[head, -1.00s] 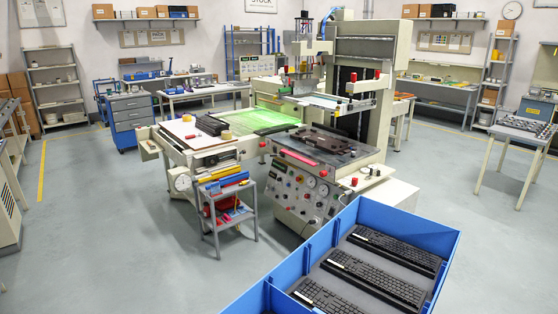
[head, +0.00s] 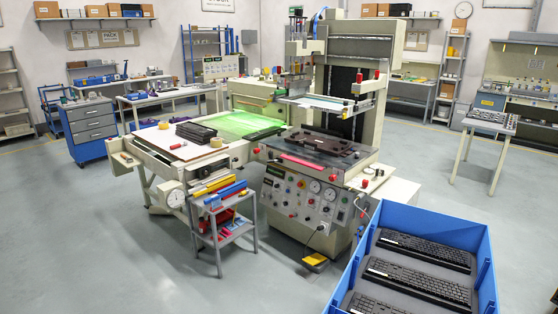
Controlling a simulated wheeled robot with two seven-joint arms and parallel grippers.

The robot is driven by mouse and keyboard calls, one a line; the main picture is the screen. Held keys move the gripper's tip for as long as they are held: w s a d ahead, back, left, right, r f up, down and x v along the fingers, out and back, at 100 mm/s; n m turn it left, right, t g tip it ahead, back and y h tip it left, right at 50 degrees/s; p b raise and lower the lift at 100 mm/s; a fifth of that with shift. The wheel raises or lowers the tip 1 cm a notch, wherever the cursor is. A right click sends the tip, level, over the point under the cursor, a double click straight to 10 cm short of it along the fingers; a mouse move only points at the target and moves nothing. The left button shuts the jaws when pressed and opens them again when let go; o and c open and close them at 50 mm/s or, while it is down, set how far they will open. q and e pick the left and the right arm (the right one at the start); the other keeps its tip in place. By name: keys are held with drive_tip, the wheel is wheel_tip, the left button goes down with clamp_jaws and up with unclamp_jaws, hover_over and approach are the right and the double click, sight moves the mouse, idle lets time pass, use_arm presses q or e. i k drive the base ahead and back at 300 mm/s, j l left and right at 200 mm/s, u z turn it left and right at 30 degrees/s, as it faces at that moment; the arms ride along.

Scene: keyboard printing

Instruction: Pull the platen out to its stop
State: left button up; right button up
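The printing machine (head: 357,60) stands in the middle of the head view. Its platen looks to be the dark, glossy flat plate (head: 352,162) at the front, above the control panel (head: 300,195). A dark keyboard-shaped fixture (head: 327,144) lies on this plate, and a pinkish-red band (head: 311,164) shows along its front. Red knobs sit near the plate's front corners. The print head and a pale frame (head: 322,103) are above and behind the plate. Neither of my grippers is in view, and nothing touches the plate.
A blue crate (head: 362,240) with several keyboards stands at the front right. A small grey cart (head: 222,232) with coloured bars stands left of the control panel. A yellow foot pedal (head: 315,262) lies on the floor before the machine. Floor is clear at the front left.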

sight(352, 170)
drive_tip(key=i+j, duration=0.15)
drive_tip(key=j, duration=0.2)
drive_tip(key=i+j+z, duration=0.15)
drive_tip(key=j, duration=0.2)
drive_tip(key=i+j, duration=0.2)
drive_tip(key=j, duration=0.15)
drive_tip(key=i+j+z, duration=0.15)
drive_tip(key=j, duration=0.2)
drive_tip(key=i+j, duration=0.1)
drive_tip(key=j, duration=0.25)
drive_tip(key=i+j+z, duration=0.1)
drive_tip(key=i+j, duration=0.2)
drive_tip(key=i+j+z, duration=0.15)
drive_tip(key=i+j, duration=0.15)
drive_tip(key=j, duration=0.15)
drive_tip(key=i+j+z, duration=0.1)
drive_tip(key=i+j, duration=0.2)
drive_tip(key=j, duration=0.15)
drive_tip(key=i+j+z, duration=0.15)
drive_tip(key=i, duration=0.35)
drive_tip(key=i+j+z, duration=0.15)
drive_tip(key=i, duration=0.35)
drive_tip(key=j, duration=0.1)
